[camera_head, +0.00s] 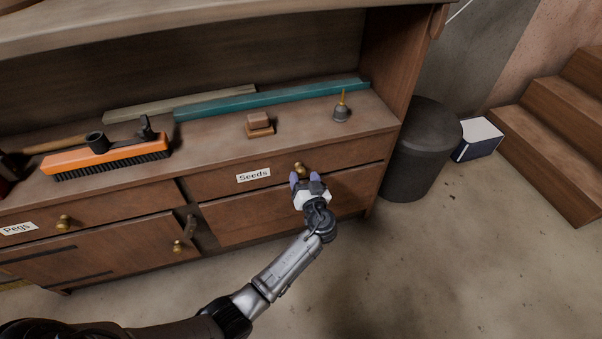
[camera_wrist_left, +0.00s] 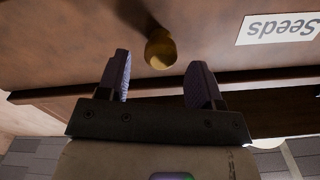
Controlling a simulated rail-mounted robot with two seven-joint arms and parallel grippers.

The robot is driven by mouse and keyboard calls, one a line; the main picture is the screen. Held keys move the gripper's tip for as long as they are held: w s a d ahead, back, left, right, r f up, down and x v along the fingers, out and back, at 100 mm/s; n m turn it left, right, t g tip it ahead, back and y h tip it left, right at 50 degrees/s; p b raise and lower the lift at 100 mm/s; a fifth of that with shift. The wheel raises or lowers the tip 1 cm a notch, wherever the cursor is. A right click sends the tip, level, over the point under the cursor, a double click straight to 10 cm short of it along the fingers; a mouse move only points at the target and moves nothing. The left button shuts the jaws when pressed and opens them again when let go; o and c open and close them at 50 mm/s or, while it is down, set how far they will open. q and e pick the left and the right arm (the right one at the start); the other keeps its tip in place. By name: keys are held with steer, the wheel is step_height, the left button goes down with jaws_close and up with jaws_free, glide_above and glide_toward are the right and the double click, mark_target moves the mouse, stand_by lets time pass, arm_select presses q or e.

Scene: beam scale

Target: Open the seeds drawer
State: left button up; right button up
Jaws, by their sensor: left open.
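The seeds drawer (camera_head: 340,174) is a wooden drawer front at the upper right of the cabinet, with a white "Seeds" label (camera_head: 253,175) and a brass knob (camera_head: 300,168). It looks closed, flush with the cabinet. My left gripper (camera_head: 306,180) is open just in front of the knob. In the left wrist view the knob (camera_wrist_left: 160,49) lies ahead of the two fingertips (camera_wrist_left: 158,68), roughly centred between them, and the fingers do not appear to touch it. The label (camera_wrist_left: 280,28) shows upside down at the right. My right gripper is not in view.
The cabinet top (camera_head: 210,147) holds an orange brush (camera_head: 105,158), a teal bar (camera_head: 265,100), a small wooden block (camera_head: 259,126) and a small bell-like item (camera_head: 341,110). A dark bin (camera_head: 424,150) stands right of the cabinet. The floor in front is clear.

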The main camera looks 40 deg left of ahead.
mark_target(302, 174)
arm_select(q)
steer(key=shift+b+x, duration=0.35)
steer(key=shift+x, duration=1.4)
steer(key=shift+c, duration=0.3)
jaws_close()
